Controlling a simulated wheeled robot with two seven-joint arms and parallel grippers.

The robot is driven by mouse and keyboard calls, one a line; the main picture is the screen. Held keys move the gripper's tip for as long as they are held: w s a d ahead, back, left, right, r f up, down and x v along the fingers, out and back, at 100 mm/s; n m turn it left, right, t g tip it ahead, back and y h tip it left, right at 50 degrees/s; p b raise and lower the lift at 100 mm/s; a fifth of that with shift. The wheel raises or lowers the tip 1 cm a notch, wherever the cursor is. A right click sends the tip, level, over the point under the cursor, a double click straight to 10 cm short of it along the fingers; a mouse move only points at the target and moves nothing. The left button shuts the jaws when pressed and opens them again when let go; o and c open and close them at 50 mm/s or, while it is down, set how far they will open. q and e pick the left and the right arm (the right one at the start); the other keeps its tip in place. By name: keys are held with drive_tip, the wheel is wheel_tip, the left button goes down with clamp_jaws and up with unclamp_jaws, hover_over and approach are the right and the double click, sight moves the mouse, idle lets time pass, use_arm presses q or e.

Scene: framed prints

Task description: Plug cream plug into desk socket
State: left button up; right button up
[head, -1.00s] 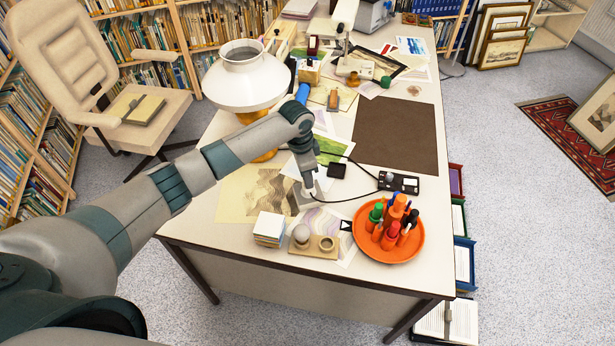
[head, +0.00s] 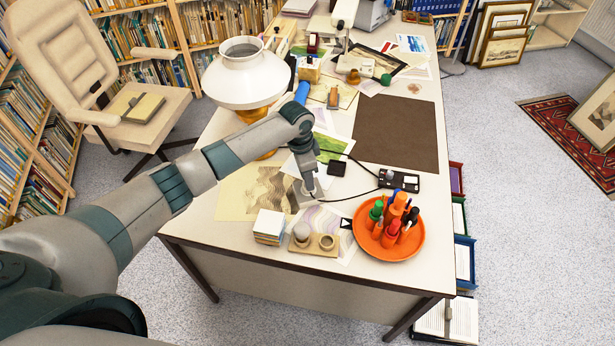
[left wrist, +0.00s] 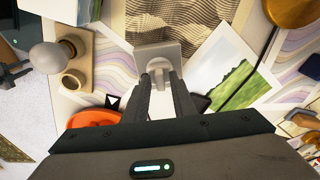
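My left gripper (head: 309,188) points down over the near part of the desk, beside the cable. In the left wrist view its two fingers (left wrist: 159,82) close around a small pale piece, the cream plug (left wrist: 158,66). The plug sits right at the face of a grey square plate, the desk socket (left wrist: 141,54). The fingers hide much of the plug, so I cannot tell how deep it sits. In the head view the socket is mostly hidden by the gripper. A black cable runs from the gripper to a black-and-white device (head: 399,181). My right gripper is not in view.
An orange tray (head: 410,246) with several markers stands right of the gripper. A paper block (head: 269,227) and a wooden stand (head: 314,244) are in front. A white-shaded lamp (head: 245,80) stands behind left. A dark brown mat (head: 396,134) is bare.

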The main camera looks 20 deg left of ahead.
use_arm(q)
drive_tip(key=shift+o, duration=0.4)
wheel_tip(320, 180, up, 17)
drive_tip(key=s+a+b, duration=0.1)
drive_tip(key=b, duration=0.3)
drive_tip(key=shift+a, duration=0.4)
drive_tip(key=shift+s, duration=0.1)
